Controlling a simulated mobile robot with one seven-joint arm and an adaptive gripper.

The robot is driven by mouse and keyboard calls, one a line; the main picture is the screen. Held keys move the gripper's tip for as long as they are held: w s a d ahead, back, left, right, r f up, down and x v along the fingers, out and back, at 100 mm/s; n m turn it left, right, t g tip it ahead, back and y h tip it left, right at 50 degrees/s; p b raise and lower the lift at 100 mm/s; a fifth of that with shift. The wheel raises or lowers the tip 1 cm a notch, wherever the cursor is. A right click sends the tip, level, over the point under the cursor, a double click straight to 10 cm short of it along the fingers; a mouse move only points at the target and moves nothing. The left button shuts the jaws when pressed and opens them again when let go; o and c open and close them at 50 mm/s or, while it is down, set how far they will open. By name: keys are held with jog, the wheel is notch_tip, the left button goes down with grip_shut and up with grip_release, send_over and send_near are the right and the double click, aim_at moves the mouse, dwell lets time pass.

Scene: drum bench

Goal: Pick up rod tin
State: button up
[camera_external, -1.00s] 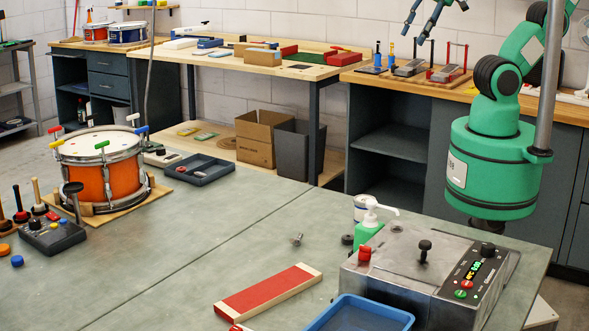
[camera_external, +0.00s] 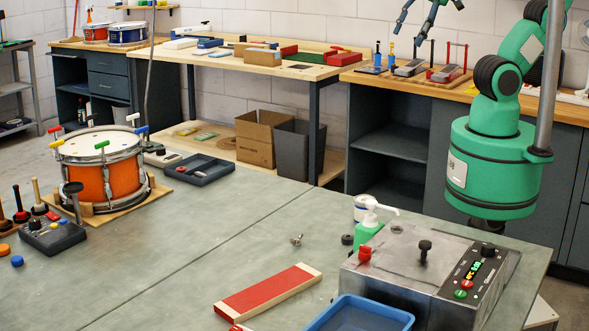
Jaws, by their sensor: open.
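My gripper (camera_external: 411,33) hangs at the top edge, right of centre, its dark blue fingers spread and empty. It appears in front of the wall and back counter; its upper part is cut off by the frame. I cannot surely tell which thing is the rod tin. A small white container with a blue band (camera_external: 361,207) stands on the grey-green bench (camera_external: 200,262), partly hidden behind a green pump bottle (camera_external: 370,232). My gripper appears well above it in the picture and apart from it.
A metal machine with buttons (camera_external: 430,265) fills the bench's right front. A blue tray (camera_external: 360,318) and red-topped board (camera_external: 268,291) lie near it. An orange drum (camera_external: 105,180) and dark tray (camera_external: 200,170) stand left. The bench's middle is mostly clear.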

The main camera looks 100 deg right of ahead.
jog(key=w+a+f+g, duration=0.25)
jog(key=w+a, duration=0.35)
jog(key=w, duration=0.3)
jog(key=n+g, duration=0.3)
send_over(364, 199)
notch_tip(364, 199, down, 24)
jog(key=shift+a+f+p, duration=0.1)
jog(key=shift+f+p, duration=0.15)
jog(key=shift+p, duration=0.15)
jog(key=shift+f+b, duration=0.6)
jog(key=shift+f, duration=3.7)
jog(key=shift+f, duration=0.1)
jog(key=shift+f+b, duration=0.6)
jog(key=shift+f, duration=1.9)
